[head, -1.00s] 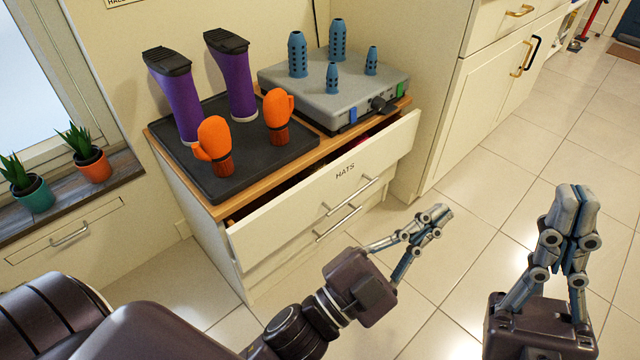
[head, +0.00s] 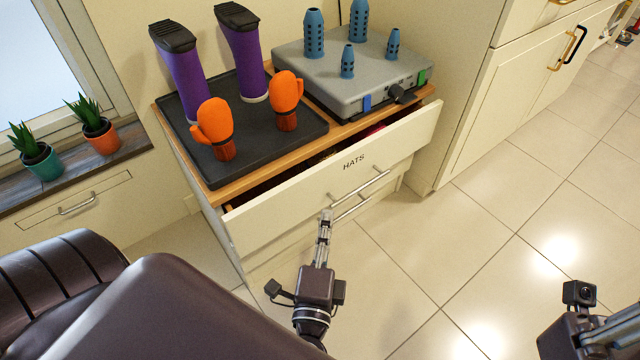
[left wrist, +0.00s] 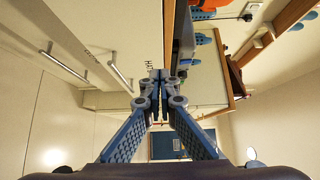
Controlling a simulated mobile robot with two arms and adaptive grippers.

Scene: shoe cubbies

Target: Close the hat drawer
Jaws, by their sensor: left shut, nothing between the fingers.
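The hat drawer (head: 290,204), cream with a HATS label and a bar handle (head: 360,188), is the top drawer of the low cabinet in the head view. It stands partly open, with a dark gap behind its front and some coloured contents showing. My left gripper (head: 326,214) is shut and empty. Its fingertips point up toward the lower part of the drawer front, left of the handle; I cannot tell whether they touch. The closed fingers also show in the left wrist view (left wrist: 160,78). My right gripper (head: 610,335) is cut off at the lower right edge.
On the cabinet top stand a dark tray (head: 262,150) with purple boots and orange mittens, and a grey box (head: 345,85) with blue pegs. A lower drawer handle (head: 350,210) is beneath. A tall cupboard (head: 520,90) stands right. The right floor is clear.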

